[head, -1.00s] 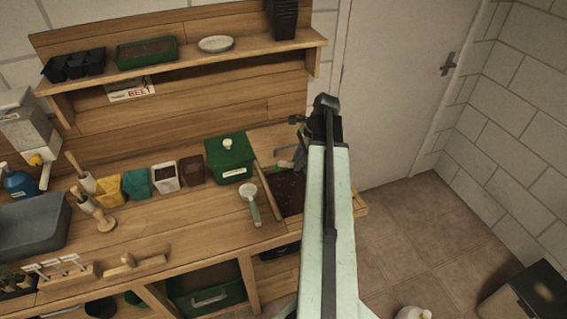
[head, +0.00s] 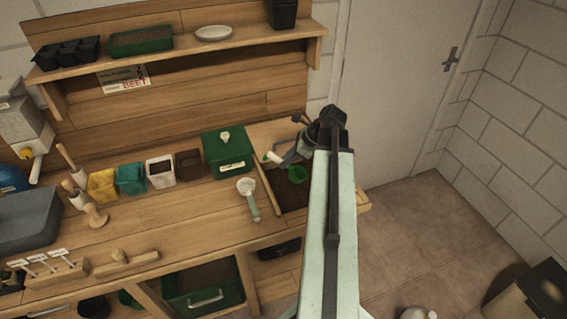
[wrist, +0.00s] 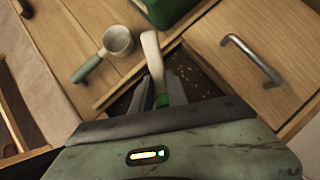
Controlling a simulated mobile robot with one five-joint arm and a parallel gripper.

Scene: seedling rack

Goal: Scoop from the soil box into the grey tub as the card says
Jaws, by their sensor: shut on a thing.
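My gripper (head: 285,160) is shut on a scoop with a white handle (head: 273,157) and a green bowl (head: 297,174). It holds the scoop over the soil box (head: 290,198), a dark soil-filled recess at the bench's right end. In the wrist view, the white handle (wrist: 151,55) points away between the fingers; the bowl is mostly hidden. I cannot tell whether the bowl touches soil or holds any. The grey tub (head: 28,222) sits at the bench's left. The card (head: 123,78) on the back panel reads "BEET"; its smaller text is unreadable.
A second scoop (head: 248,195), white with a pale green handle, lies left of the soil box. A lidded green box (head: 227,153) stands behind it. Several coloured pots (head: 131,179) and wooden tools stand between there and the tub. The bench front's middle is clear.

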